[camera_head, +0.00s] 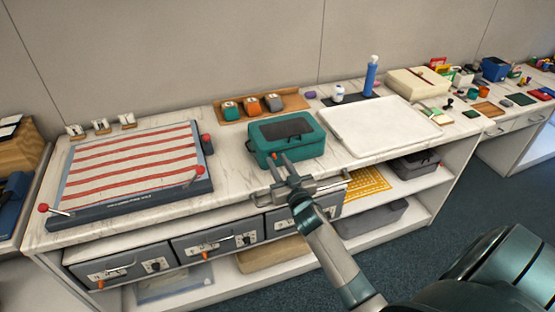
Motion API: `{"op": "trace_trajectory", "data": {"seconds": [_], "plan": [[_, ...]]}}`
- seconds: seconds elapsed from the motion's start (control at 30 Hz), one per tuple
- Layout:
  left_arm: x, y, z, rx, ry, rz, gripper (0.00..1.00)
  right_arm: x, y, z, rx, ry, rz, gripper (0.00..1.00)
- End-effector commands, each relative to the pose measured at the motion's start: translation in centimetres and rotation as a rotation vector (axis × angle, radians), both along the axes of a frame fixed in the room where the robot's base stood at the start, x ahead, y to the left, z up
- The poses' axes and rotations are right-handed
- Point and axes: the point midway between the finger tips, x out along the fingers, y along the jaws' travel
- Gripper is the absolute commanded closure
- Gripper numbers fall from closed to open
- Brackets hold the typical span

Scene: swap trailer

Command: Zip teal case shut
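The teal case (305,147) stands on the white marbled worktop near its front edge. Its top has a dark grey panel, and its lid looks down. I cannot make out the zip or its pull at this size. My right gripper (278,159) reaches in from the lower right. Nothing shows in that gap. Whether the fingers touch the case is unclear. My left gripper is not in view.
A red-striped board (135,168) with red-knobbed levers lies left of the case. A white tray (378,128) lies to its right. An orange-brown tray (262,107) with small coloured blocks is behind it. Grey drawers (205,243) and a lower shelf are below.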

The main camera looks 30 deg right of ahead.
Motion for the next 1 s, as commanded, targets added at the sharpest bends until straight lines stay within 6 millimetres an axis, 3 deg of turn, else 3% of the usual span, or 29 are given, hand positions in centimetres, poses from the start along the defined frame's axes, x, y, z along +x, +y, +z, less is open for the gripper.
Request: {"op": "trace_trajectory", "data": {"seconds": [0.47, 0.57, 0.6, 1.0], "plan": [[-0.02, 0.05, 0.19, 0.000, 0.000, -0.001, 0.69, 1.03, -0.22, 0.02, 0.001, -0.001, 0.001, 0.73], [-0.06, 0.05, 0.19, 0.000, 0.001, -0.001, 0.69, 1.02, -0.22, 0.02, 0.001, -0.001, 0.001, 0.97], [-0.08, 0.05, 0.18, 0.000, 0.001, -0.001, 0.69, 1.02, -0.22, 0.02, 0.001, -0.001, 0.001, 1.00], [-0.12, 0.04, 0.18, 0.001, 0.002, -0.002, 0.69, 1.01, -0.21, 0.01, 0.001, 0.000, 0.000, 1.00]]}}
